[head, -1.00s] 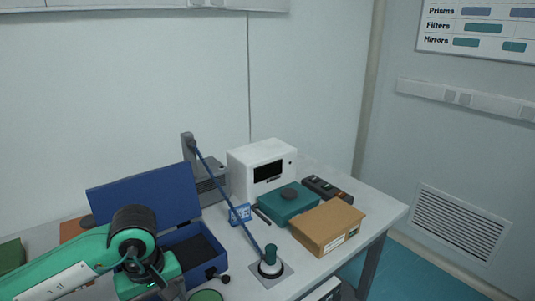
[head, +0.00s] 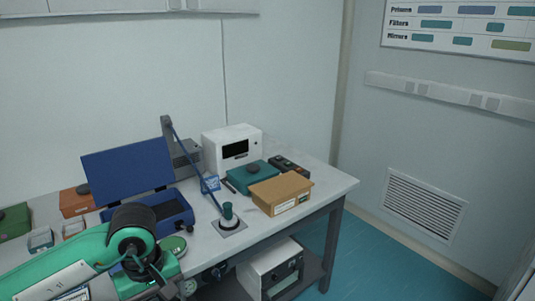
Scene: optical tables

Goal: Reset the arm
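My green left arm (head: 60,262) comes in from the lower left and bends at a black joint (head: 133,222) in front of the table. Its lower part runs to the bottom edge of the head view, and no gripper fingers can be made out. My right arm and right gripper are not in the picture.
The grey table (head: 290,232) holds an open blue case (head: 125,170), a white instrument (head: 218,160), a teal box (head: 250,175), a cardboard box (head: 283,196) and a teal-topped post (head: 228,212). A white unit (head: 262,268) sits on the lower shelf. Blue floor (head: 370,270) is clear at right.

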